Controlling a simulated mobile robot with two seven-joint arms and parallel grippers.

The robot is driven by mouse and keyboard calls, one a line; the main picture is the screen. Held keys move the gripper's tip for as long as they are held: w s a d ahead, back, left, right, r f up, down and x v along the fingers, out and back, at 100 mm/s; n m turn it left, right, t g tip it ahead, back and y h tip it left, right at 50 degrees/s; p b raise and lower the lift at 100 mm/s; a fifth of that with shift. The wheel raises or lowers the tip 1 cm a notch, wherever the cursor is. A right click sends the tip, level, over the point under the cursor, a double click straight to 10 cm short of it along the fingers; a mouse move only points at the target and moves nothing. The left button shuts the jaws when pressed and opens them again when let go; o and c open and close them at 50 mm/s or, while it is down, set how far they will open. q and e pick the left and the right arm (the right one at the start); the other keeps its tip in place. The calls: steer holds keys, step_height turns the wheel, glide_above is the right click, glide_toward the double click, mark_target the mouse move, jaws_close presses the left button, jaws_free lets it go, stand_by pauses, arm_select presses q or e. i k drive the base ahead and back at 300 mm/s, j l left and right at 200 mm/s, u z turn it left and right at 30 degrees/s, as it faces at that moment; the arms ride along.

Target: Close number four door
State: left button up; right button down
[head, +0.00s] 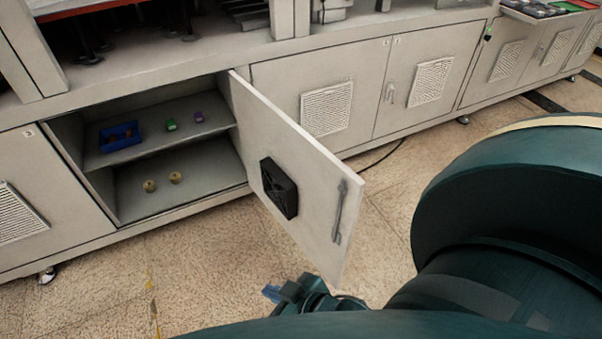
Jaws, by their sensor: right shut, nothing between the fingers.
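A pale grey cabinet door (310,180) stands wide open, hinged on the right side of its compartment and swung out into the room. Its inner face carries a black fan box (279,188) and a grey latch rod (340,211) near the free edge. No number shows on this face; the shut door (37,170) to its left is marked 3. My right gripper (275,292) is low, just left of and below the door's free bottom corner. It is shut and empty; I cannot tell whether it touches the door. My left gripper is out of view.
The open compartment holds a shelf (160,152) with a blue bin (120,136), a green item (171,125) and a purple item (199,117). Two small round yellowish parts sit below. Shut doors (431,84) continue right. Bare tiled floor (205,262) lies in front.

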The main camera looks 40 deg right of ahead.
mark_target(298, 179)
steer(key=k+l+u, duration=0.1)
steer(key=l, duration=0.25)
steer(key=k+l, duration=0.2)
steer(key=k+l+u, duration=0.15)
steer(key=l, duration=0.3)
steer(key=k+l, duration=0.1)
steer(key=l, duration=0.25)
steer(key=l+u, duration=0.15)
steer(key=l, duration=0.2)
steer(key=k+l, duration=0.15)
steer(key=l, duration=0.2)
steer(key=l+u, duration=0.25)
steer(key=l, duration=1.5)
steer(key=k+l+u, duration=0.1)
steer(key=l, duration=0.2)
steer(key=k+l+u, duration=0.15)
steer(key=l, duration=0.15)
steer(key=i, duration=0.05)
